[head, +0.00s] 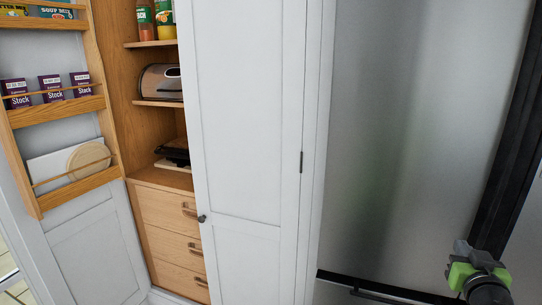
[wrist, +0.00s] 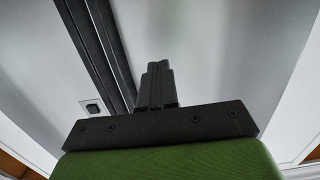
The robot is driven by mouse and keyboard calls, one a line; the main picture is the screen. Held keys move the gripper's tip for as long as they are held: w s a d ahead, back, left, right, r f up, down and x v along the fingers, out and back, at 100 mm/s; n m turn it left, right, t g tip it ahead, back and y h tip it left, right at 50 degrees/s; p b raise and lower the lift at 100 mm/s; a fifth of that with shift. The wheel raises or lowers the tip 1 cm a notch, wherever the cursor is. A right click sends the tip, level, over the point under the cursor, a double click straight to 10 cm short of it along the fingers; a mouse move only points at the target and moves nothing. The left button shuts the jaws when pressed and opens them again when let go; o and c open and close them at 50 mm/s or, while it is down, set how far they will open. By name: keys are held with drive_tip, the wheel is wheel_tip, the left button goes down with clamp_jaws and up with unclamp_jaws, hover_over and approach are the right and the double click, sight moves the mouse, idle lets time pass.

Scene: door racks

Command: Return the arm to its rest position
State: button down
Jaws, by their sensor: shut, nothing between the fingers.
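My gripper (wrist: 157,72) shows in the wrist view with its dark fingers together and nothing between them. It points toward blurred pale and grey surfaces and touches nothing that I can make out. In the head view, part of my arm, with green and black sections, shows at the lower right in front of the steel-coloured panel. The fingers cannot be made out there.
A tall cupboard has its left door (head: 75,215) open, with racks holding stock boxes (head: 51,88) and a round board (head: 88,160). Its right door (head: 245,120) covers part of the shelves and drawers (head: 170,212). A steel-coloured panel (head: 410,110) with black edging stands at right.

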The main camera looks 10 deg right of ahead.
drive_tip(key=w+a+r+n+g+y+p, duration=0.1)
drive_tip(key=w+a+n+y, duration=0.15)
drive_tip(key=a, duration=0.55)
drive_tip(key=w+a+r+n+y+p, duration=0.1)
drive_tip(key=w+a+n+y, duration=0.15)
drive_tip(key=a, duration=0.55)
drive_tip(key=s+a+n+g+y+p, duration=0.2)
drive_tip(key=s+a+g+y, duration=0.3)
drive_tip(key=a, duration=0.8)
drive_tip(key=s+a+m+g+h+p, duration=0.1)
drive_tip(key=s+a+g, duration=0.2)
drive_tip(key=s, duration=1.4)
drive_tip(key=shift+a+f+h+p, duration=0.25)
drive_tip(key=shift+a+h+p, duration=0.1)
drive_tip(key=shift+a, duration=0.8)
